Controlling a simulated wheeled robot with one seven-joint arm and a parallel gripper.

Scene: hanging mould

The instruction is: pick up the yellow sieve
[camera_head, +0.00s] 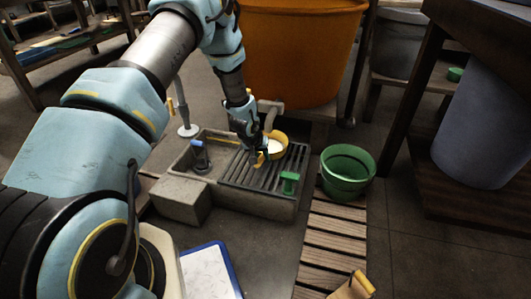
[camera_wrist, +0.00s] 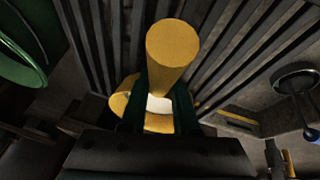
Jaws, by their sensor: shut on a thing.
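The yellow sieve (camera_head: 281,139) has a yellow rim around a pale mesh and sits over the slatted rack on the grey stone basin. My gripper (camera_head: 262,155) reaches down to its near left side. In the wrist view the sieve's thick yellow handle (camera_wrist: 172,50) points towards the camera, with the rim and pale mesh (camera_wrist: 158,104) behind it. The dark fingers of my gripper (camera_wrist: 158,110) stand on both sides and are shut on the sieve. Whether the sieve touches the slats is hard to tell.
The grey basin (camera_head: 262,207) holds the dark slatted rack (camera_head: 258,180), with a green-handled item (camera_head: 289,182) on it and a blue-topped item (camera_head: 199,152) at left. A green bucket (camera_head: 346,172) stands right on wooden slats (camera_head: 327,247). A large orange tub (camera_head: 299,50) stands behind.

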